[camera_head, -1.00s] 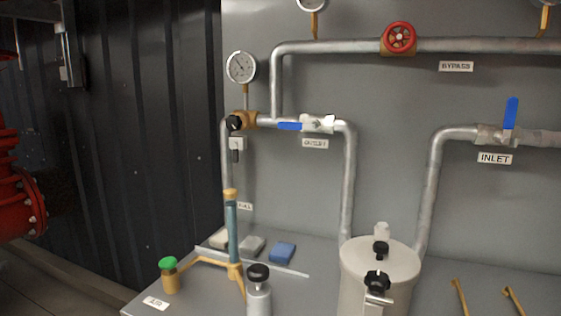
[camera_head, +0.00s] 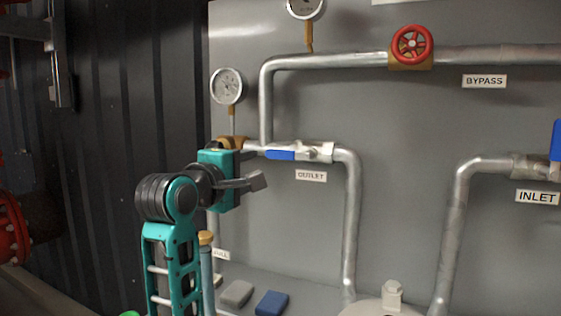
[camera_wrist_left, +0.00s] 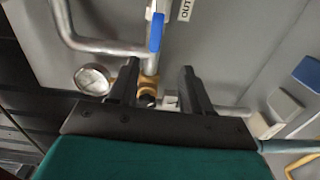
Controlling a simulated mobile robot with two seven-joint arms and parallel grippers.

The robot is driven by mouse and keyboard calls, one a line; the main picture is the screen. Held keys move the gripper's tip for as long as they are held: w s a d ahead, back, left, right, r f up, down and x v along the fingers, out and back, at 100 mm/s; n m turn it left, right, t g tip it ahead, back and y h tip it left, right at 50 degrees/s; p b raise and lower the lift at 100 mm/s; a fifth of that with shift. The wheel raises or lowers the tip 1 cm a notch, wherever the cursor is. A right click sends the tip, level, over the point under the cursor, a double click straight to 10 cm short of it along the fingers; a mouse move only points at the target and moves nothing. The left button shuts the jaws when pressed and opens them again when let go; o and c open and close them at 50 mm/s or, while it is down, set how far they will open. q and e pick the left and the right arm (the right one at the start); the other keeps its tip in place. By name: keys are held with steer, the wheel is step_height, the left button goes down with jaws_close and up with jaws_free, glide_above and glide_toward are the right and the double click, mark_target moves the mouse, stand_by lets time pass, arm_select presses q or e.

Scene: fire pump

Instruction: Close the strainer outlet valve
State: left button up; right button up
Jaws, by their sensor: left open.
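The outlet valve (camera_head: 318,152) sits on the upper pipe above the OUTLET label (camera_head: 311,176). Its blue lever (camera_head: 281,155) points left, lying along the pipe. The blue lever (camera_wrist_left: 156,32) also shows in the left wrist view, upright in the picture beyond the fingers. My left gripper (camera_head: 258,181) is just below and left of the lever in the head view, apart from it. In the left wrist view my left gripper (camera_wrist_left: 158,82) is open and empty, with a brass fitting (camera_wrist_left: 147,88) seen between the fingers. My right gripper is not in view.
A pressure gauge (camera_head: 227,86) stands above the pipe at left. The red bypass wheel (camera_head: 412,44) is on the top pipe. The inlet valve with its upright blue lever (camera_head: 556,140) is at far right. Several small blocks, including a blue block (camera_head: 271,304), lie below.

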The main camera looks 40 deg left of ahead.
mark_target(277, 154)
arm_select(q)
steer(key=x, duration=1.2)
steer(key=shift+w+a+r, duration=0.25)
steer(key=shift+a+r, duration=0.05)
steer(key=shift+r, duration=0.1)
steer(key=shift+c, duration=0.5)
jaws_close()
